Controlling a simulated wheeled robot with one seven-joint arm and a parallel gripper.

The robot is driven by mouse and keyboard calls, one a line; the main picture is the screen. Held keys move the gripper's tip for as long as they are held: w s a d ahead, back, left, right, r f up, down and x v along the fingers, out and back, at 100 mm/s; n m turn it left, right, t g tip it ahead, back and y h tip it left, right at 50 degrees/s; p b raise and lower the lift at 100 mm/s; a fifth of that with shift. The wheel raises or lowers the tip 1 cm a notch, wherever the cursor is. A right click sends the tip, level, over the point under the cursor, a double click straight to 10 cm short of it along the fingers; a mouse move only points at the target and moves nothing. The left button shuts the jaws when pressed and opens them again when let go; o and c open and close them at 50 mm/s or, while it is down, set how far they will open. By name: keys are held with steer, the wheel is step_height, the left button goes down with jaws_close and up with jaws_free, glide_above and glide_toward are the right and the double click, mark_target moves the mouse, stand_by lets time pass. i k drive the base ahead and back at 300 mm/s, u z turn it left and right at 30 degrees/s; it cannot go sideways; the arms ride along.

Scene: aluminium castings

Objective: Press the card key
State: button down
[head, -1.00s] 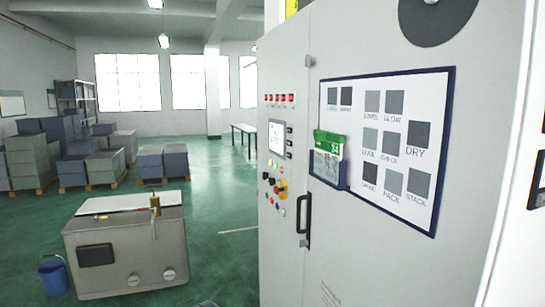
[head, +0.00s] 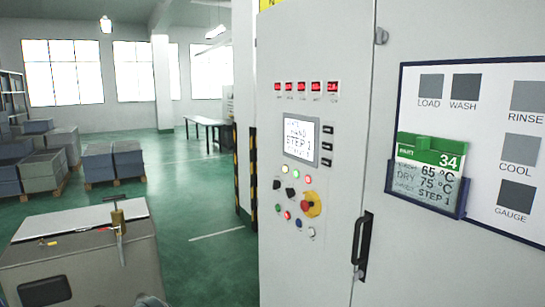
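The control panel on the grey cabinet (head: 345,60) faces me in the middle of the head view. Its display (head: 300,138) shows text with "HAND" and "STEP 1". Three small dark keys stand in a column right of the display: a top key (head: 327,130), a middle key (head: 327,146) and a bottom key (head: 326,162). Their labels are too small to read, so I cannot tell which is the card key. A green-topped card (head: 431,153) marked "34", with "65 °C", "DRY 75 °C" and "STEP 1", sits in a blue holder (head: 425,202). My gripper is not in view.
A red-and-yellow emergency stop (head: 311,204) and several coloured buttons lie below the display. A black door handle (head: 362,245) sticks out right of them. A grey machine (head: 85,262) stands at lower left. Green floor (head: 195,215) is open between it and the cabinet.

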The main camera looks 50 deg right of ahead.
mark_target(325, 161)
steer(key=i, duration=1.35)
steer(key=z, duration=2.05)
